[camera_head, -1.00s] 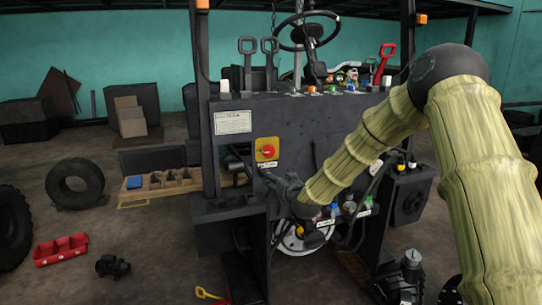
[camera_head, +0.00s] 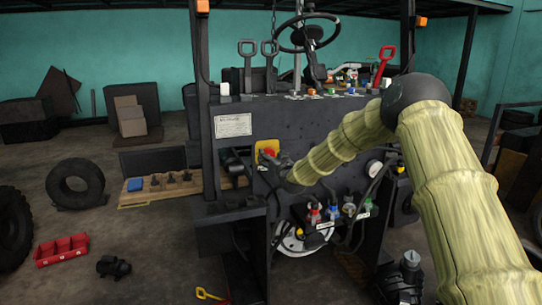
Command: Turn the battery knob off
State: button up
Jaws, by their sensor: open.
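The battery knob (camera_head: 269,152) is a red knob on a yellow plate (camera_head: 262,146), on the front of the forklift's dark panel. The lower part of the plate and knob is partly covered. My dark gripper (camera_head: 268,164) is right at the knob, just below and to the right of its visible red part. It is open. The fingers are small and dark against the panel, so I cannot tell whether they touch the knob or are around it.
Below my forearm are several coloured connectors (camera_head: 332,211) on the panel. Levers and a steering wheel (camera_head: 307,33) stand above it. A wooden tray (camera_head: 150,196) and a red bin (camera_head: 61,250) are at left. The floor before the bin is clear.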

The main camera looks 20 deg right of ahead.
jog(key=shift+w, duration=0.45)
jog(key=c, duration=1)
